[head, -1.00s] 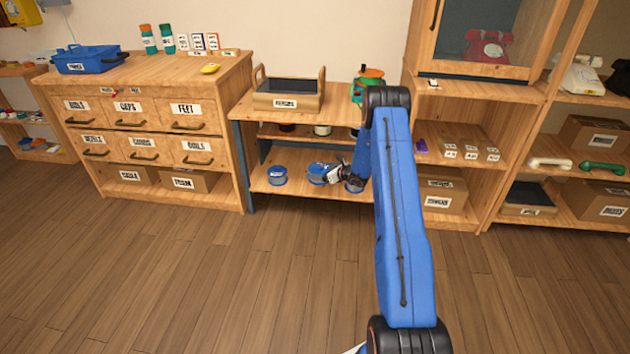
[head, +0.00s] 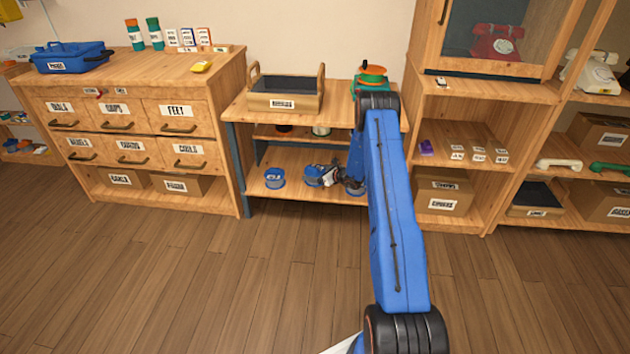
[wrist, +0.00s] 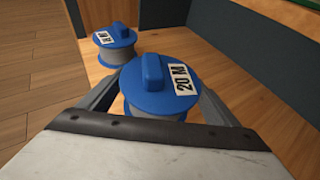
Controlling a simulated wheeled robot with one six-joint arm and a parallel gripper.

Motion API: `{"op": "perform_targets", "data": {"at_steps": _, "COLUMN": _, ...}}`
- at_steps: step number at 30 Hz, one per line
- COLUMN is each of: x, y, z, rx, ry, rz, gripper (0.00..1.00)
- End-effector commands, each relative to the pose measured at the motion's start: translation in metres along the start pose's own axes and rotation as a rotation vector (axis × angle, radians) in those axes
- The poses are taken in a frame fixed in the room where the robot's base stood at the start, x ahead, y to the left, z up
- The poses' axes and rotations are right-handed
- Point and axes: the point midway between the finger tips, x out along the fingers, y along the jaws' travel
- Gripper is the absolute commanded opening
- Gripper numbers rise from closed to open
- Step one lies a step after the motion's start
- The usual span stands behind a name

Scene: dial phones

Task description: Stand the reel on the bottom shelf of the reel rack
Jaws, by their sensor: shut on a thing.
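The reel (wrist: 152,82), blue with a grey drum and a "20 M" label, is upright between the fingers of my gripper (wrist: 155,105) in the wrist view. My gripper is shut on it. In the head view my gripper (head: 332,172) reaches in from the right and the held reel (head: 313,176) is at the bottom shelf (head: 295,190) of the reel rack. I cannot tell whether its base touches the shelf. A second blue reel (head: 275,178) stands to its left, and also shows in the wrist view (wrist: 115,47), apart from the held one.
More reels (head: 321,131) are on the shelf above. A wooden crate (head: 284,94) stands on top. A drawer cabinet (head: 140,120) stands left of the rack; the floor in front is clear.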

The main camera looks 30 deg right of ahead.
Motion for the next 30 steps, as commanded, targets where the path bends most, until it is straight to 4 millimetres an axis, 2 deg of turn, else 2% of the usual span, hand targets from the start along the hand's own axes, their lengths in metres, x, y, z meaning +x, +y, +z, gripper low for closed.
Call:
{"op": "perform_targets", "data": {"at_steps": 12, "x": 0.015, "y": 0.000, "z": -0.035, "rx": -0.001, "ry": -0.002, "rz": 0.000, "gripper": 0.40}}
{"op": "perform_targets", "data": {"at_steps": 23, "x": 0.016, "y": 0.000, "z": -0.037, "rx": -0.001, "ry": -0.002, "rz": 0.000, "gripper": 0.40}}
{"op": "perform_targets", "data": {"at_steps": 24, "x": 0.016, "y": 0.000, "z": -0.038, "rx": -0.001, "ry": -0.001, "rz": 0.000, "gripper": 0.89}}
{"op": "perform_targets", "data": {"at_steps": 26, "x": 0.016, "y": 0.000, "z": -0.038, "rx": -0.001, "ry": -0.001, "rz": 0.000, "gripper": 1.00}}
{"op": "perform_targets", "data": {"at_steps": 30, "x": 0.016, "y": 0.000, "z": -0.038, "rx": -0.001, "ry": -0.001, "rz": 0.000, "gripper": 1.00}}
